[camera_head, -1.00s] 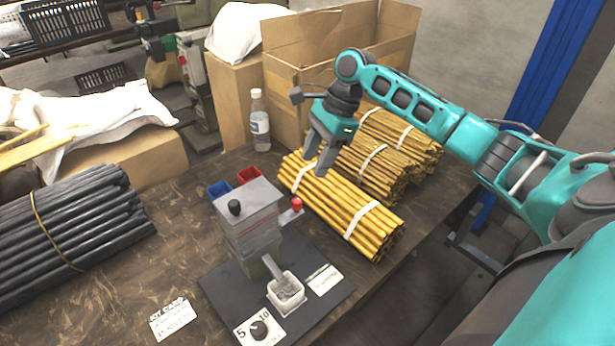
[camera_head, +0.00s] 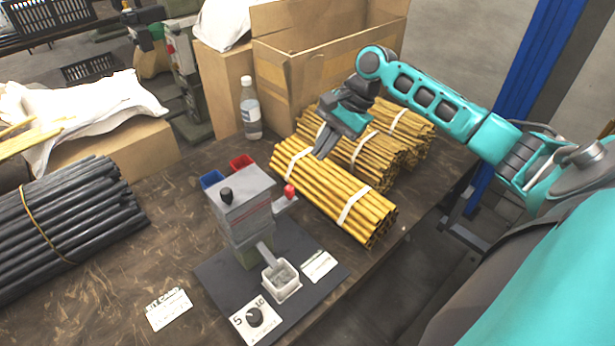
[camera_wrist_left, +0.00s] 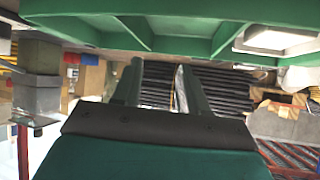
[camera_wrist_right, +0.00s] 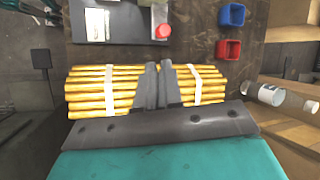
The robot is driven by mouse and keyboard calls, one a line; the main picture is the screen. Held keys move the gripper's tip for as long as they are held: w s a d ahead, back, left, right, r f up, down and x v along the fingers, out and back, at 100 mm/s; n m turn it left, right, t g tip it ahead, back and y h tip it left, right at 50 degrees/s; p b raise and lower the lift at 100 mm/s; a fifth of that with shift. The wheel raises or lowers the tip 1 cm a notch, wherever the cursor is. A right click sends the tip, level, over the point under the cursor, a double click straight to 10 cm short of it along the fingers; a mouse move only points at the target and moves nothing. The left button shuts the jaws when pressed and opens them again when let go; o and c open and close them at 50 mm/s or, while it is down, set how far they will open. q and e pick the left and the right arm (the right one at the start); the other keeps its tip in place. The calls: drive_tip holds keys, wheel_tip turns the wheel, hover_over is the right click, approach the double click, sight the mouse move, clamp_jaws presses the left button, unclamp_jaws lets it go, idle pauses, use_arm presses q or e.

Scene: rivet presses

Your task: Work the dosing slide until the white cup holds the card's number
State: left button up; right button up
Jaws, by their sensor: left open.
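The dosing machine (camera_head: 246,212) stands on a dark base plate, with a black knob (camera_head: 226,193) on top and a red knob (camera_head: 290,191) at its right side; the red knob also shows in the right wrist view (camera_wrist_right: 162,31). The white cup (camera_head: 281,283) sits under the chute with grey pieces inside; their count cannot be told. The kit card (camera_head: 168,309) lies left of the plate; its print is too small to read. My right gripper (camera_head: 323,150) is shut and empty above the yellow rod bundle, apart from the red knob. My left gripper (camera_wrist_left: 159,68) is open and empty.
Yellow rod bundles (camera_head: 325,192) lie right of the machine, a black bundle (camera_head: 70,225) at the left. A blue bin (camera_head: 212,180), a red bin (camera_head: 241,162) and a bottle (camera_head: 250,112) stand behind. A dial marked 5 and 10 (camera_head: 254,318) is at the plate's front.

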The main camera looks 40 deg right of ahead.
drive_tip(key=s+n, duration=0.1)
drive_tip(key=n, duration=0.1)
drive_tip(key=s+d+f+n+t, duration=0.1)
drive_tip(key=n, duration=0.2)
drive_tip(key=d+f+n+t, duration=0.1)
drive_tip(key=n, duration=0.1)
drive_tip(key=shift+s+d, duration=0.25)
drive_tip(key=shift+s, duration=0.15)
clamp_jaws()
drive_tip(key=n+t, duration=0.1)
drive_tip(key=n, duration=0.5)
approach(283, 199)
drive_tip(key=d+f, duration=0.2)
drive_tip(key=w+d+f, duration=0.1)
drive_tip(key=d+f, duration=0.1)
drive_tip(key=shift+w+d+f+b, duration=0.15)
drive_tip(key=shift+d+f+b, duration=0.1)
drive_tip(key=shift+b, duration=0.15)
drive_tip(key=shift+w+a+r+p, duration=0.15)
drive_tip(key=shift+a+p, duration=0.1)
drive_tip(key=shift+a, duration=0.7)
drive_tip(key=shift+w+a+r+p, duration=0.1)
drive_tip(key=shift+a+p, duration=0.1)
drive_tip(key=shift+a, duration=0.75)
drive_tip(key=shift+f, duration=0.1)
